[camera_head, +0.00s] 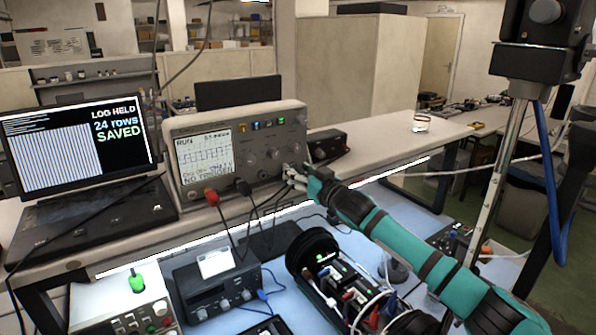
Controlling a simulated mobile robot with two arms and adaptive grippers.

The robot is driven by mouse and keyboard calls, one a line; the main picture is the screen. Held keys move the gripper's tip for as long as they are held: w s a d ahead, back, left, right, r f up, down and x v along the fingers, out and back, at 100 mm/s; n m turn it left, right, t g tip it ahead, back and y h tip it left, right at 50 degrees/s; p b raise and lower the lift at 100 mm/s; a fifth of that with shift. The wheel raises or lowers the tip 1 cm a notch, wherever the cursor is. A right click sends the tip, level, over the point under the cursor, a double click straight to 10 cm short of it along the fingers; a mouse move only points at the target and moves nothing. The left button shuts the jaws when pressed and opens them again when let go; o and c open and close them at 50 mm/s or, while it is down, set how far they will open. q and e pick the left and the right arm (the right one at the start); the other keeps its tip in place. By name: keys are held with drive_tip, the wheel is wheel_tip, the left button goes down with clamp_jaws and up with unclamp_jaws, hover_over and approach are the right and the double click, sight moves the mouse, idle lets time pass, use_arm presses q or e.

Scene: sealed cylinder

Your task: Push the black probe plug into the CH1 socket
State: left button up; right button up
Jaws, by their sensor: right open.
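The oscilloscope (240,150) stands on the raised shelf with a lit waveform screen. A black plug (243,187) with a dark cable sits at the lower front of the oscilloscope, right of a red plug (211,197). I cannot tell how deep the black plug sits, and the CH1 label is too small to read. My right gripper (291,177) is at the oscilloscope's lower right front corner, to the right of the black plug and apart from it. It is open, with its fingers pointing left. My left gripper is out of view.
A laptop (80,140) reading "LOG HELD, 24 rows SAVED" stands at the left. Below the shelf are a black cylinder assembly (318,246) with wires and a dark instrument (215,285) with knobs. Cables hang in front of the oscilloscope. The shelf's right part is mostly clear.

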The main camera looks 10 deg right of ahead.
drive_tip(key=shift+c, duration=0.2)
clamp_jaws()
idle(0.3)
drive_tip(key=shift+s+d, duration=0.1)
drive_tip(key=shift+s, duration=0.05)
drive_tip(key=shift+v, duration=2.85)
